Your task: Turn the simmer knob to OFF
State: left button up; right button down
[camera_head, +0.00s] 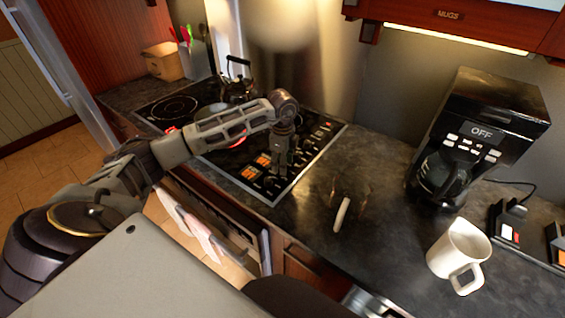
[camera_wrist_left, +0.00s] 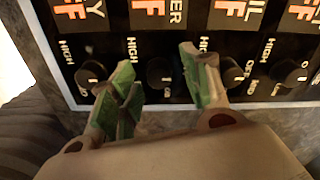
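The stove control panel (camera_head: 262,178) lies at the front right of the cooktop, with orange-lit displays and black knobs. My left arm reaches over the cooktop from the left, and its gripper (camera_head: 280,172) points down at the panel. In the left wrist view the green-padded fingers of my left gripper (camera_wrist_left: 157,62) are apart. A black knob (camera_wrist_left: 160,74) lies between them, below a label ending in "ER". The display (camera_wrist_left: 149,8) above it is cut off by the frame and shows lit F letters. Contact between fingers and knob cannot be told. My right gripper is not in view.
Other knobs (camera_wrist_left: 90,77) (camera_wrist_left: 232,73) sit close on both sides. A kettle (camera_head: 237,82) stands at the back of the cooktop. A coffee maker (camera_head: 481,130) and a white mug (camera_head: 458,253) stand on the right counter. A white handle-like piece (camera_head: 342,214) lies right of the cooktop.

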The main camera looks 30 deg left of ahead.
pick_arm(q)
notch_tip(320, 180, up, 12)
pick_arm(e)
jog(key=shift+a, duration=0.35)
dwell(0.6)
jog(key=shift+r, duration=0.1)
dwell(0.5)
pick_arm(q)
notch_tip(320, 180, up, 9)
jog(key=p, duration=0.9)
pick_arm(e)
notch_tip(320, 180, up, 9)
pick_arm(q)
jog(key=shift+r+p, duration=0.45)
jog(key=shift+p, duration=0.1)
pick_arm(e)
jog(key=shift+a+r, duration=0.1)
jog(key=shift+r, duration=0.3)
